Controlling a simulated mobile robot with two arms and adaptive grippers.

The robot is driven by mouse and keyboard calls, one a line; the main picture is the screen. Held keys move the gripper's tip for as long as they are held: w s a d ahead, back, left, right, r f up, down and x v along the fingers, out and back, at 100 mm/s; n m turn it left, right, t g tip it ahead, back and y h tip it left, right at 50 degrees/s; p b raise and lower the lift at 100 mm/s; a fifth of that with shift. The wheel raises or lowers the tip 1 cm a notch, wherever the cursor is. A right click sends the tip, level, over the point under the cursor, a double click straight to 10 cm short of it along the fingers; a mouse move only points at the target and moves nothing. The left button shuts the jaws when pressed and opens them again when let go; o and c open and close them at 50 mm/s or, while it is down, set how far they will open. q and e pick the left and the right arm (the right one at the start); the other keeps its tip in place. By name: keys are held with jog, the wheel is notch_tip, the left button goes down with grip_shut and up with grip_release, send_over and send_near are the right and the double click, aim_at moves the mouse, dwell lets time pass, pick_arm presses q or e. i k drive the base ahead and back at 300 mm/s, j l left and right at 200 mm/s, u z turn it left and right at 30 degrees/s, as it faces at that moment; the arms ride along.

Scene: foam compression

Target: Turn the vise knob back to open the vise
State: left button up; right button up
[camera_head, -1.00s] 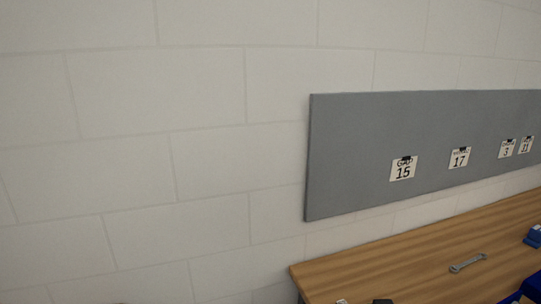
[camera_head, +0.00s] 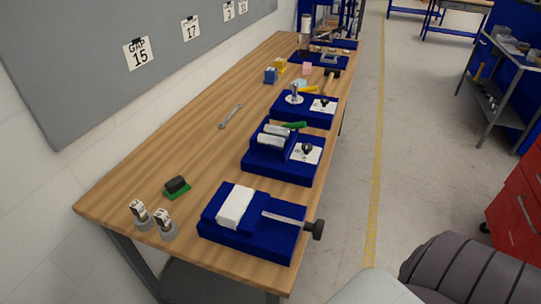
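The vise (camera_head: 276,238) is a blue block at the near end of the wooden bench. A white block (camera_head: 235,207) sits in it, between the blue end on the left and a blue jaw on the right; I cannot tell how tightly it is held. A pale metal screw (camera_head: 283,219) runs right from the jaw to the black knob (camera_head: 318,229), which sticks out past the bench's right edge. Neither gripper is in view. Only grey and white parts of my own arm show at the bottom right, apart from the knob.
On the bench (camera_head: 190,150), a black-and-green block (camera_head: 177,187) and two small labelled pieces (camera_head: 152,219) lie left of the vise. More blue fixtures (camera_head: 285,165) stand behind it. A wrench (camera_head: 230,116) lies mid-bench. Open floor (camera_head: 350,215) is to the right; a red cabinet (camera_head: 515,205) stands beyond.

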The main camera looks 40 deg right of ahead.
aim_at(317, 228)
jog(key=z, duration=1)
jog(key=l+z, duration=0.25)
jog(key=z, duration=0.2)
jog(key=l+u, duration=0.1)
jog(key=u, duration=0.6)
jog(key=l+u, duration=0.75)
jog(key=l, duration=0.3)
jog(key=l+u, duration=0.4)
jog(key=k+l, duration=0.05)
jog(key=l, duration=0.05)
